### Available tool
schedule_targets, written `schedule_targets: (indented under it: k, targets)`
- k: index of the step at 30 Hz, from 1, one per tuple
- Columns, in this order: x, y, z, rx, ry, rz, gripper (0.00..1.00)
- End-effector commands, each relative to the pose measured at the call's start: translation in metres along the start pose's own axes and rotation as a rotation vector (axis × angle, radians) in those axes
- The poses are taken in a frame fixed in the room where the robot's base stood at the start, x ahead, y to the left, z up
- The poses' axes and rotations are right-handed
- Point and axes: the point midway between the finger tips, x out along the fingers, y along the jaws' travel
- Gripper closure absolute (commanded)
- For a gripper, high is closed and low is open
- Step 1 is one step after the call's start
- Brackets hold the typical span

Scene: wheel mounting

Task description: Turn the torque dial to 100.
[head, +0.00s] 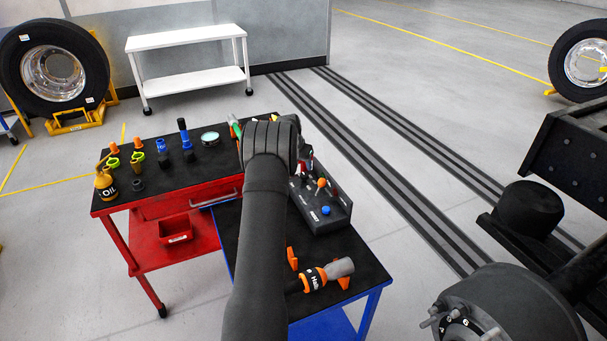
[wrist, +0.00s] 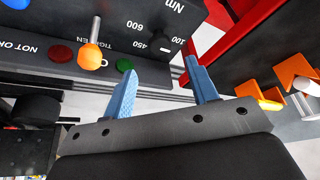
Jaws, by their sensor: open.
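The dark control box (head: 322,212) stands on the blue-framed table, partly hidden by my arm in the head view. Its panel (wrist: 115,20) fills the top of the wrist view, with markings Nm, 600, 450 and 100. An orange ball-ended lever (wrist: 90,55) sits near the word TIGHTEN; it also shows in the head view (head: 321,183).
A green button (wrist: 124,66) and a red button (wrist: 61,53) are on the panel. An orange-and-black tool (head: 318,277) lies on orange holders near the table's front. A red cart (head: 150,212) with caps, sockets and an oil can stands left. A wheel hub (head: 500,310) is at lower right.

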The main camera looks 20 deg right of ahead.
Motion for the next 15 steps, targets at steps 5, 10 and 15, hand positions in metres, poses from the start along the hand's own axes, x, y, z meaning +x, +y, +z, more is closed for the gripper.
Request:
schedule_targets:
  k: [5, 10, 15]
  targets:
    - [0.034, 0.0, 0.0, 0.0, -0.001, 0.0, 0.47]
    - [0.057, 0.0, 0.0, -0.001, 0.001, 0.0, 0.47]
    - [0.07, 0.001, 0.0, -0.001, 0.001, -0.001, 0.47]
